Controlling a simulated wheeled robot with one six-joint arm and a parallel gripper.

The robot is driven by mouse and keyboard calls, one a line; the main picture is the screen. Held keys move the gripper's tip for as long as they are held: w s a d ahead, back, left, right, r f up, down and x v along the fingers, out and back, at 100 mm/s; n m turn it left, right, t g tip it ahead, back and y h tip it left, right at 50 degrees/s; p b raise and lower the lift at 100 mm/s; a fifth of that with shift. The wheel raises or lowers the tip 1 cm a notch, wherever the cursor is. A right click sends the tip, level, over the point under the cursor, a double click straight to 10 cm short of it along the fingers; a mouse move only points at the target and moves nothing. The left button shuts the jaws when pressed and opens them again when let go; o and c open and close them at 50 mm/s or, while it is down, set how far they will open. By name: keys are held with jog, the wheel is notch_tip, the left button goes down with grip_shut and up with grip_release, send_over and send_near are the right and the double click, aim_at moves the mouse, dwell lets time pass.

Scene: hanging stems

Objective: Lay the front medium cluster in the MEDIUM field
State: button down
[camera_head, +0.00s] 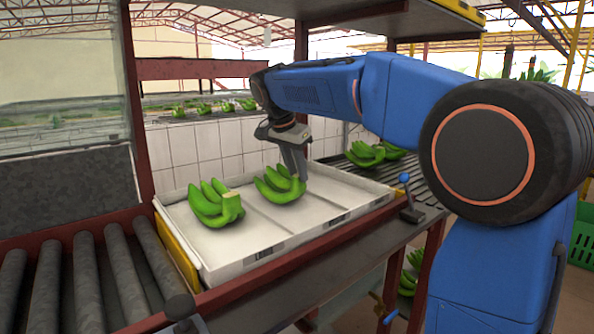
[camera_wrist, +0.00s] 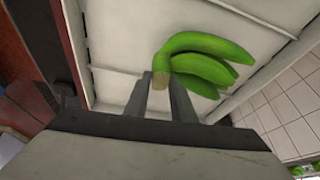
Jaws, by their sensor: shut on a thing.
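A green banana cluster (camera_head: 275,187) is at the middle field of the white tray (camera_head: 250,247). My gripper (camera_head: 297,170) reaches down from above and is shut on its crown. In the wrist view the fingers (camera_wrist: 162,88) stand either side of the cut stem, and the cluster's fruits (camera_wrist: 205,65) fan out beyond them. The cluster is on or just above the tray floor; I cannot tell which. A second cluster (camera_head: 210,205) lies in the tray's left field, its pale crown to the right. The field labels are too small to read.
The tray's right field looks clear. Low dividers cross the tray. A roller conveyor (camera_head: 90,285) is at the left. More clusters (camera_head: 365,154) lie on a slatted rack at the right. A shelf hangs above, and a blue-knobbed lever (camera_head: 409,205) stands at the front right.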

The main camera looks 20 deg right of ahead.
jog(key=shift+f, duration=0.2)
jog(key=c, duration=1.4)
grip_release()
jog(key=shift+c, duration=0.2)
